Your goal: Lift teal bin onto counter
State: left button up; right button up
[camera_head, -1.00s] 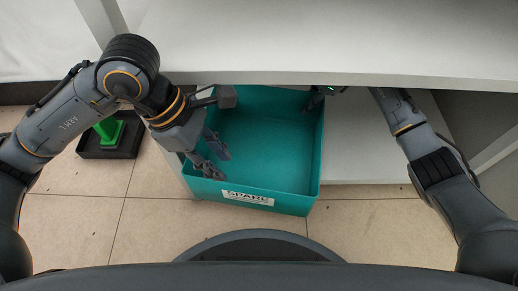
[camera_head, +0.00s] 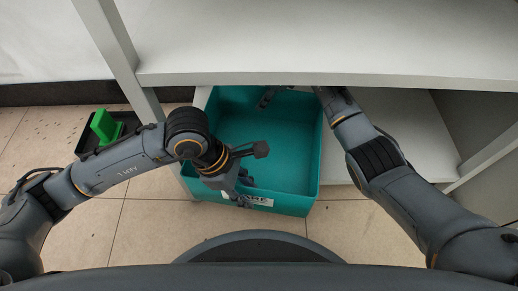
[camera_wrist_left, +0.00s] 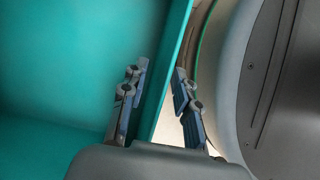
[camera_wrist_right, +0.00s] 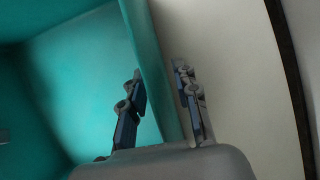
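The teal bin (camera_head: 275,150) sits below the white counter (camera_head: 330,40), its back edge beneath the counter's front lip and its labelled front wall facing me. My left gripper (camera_head: 242,190) is at the front wall. In the left wrist view its open fingers (camera_wrist_left: 162,85) straddle that wall (camera_wrist_left: 172,65), one inside and one outside, with a gap on the outer side. My right gripper (camera_head: 266,98) is at the bin's far side, partly hidden by the counter lip. In the right wrist view its open fingers (camera_wrist_right: 160,85) straddle a wall rim (camera_wrist_right: 150,60).
A white lower shelf (camera_head: 385,120) lies to the right of the bin. A white post (camera_head: 112,40) stands at the left. A green object (camera_head: 105,126) on a black tray (camera_head: 133,121) is on the tiled floor at the left, partly behind my left arm.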

pick_arm(q)
jog(key=shift+d+f, duration=0.15)
jog(key=shift+f, duration=0.2)
pick_arm(e)
jog(key=shift+f, duration=0.15)
pick_arm(q)
grip_shut()
pick_arm(e)
grip_shut()
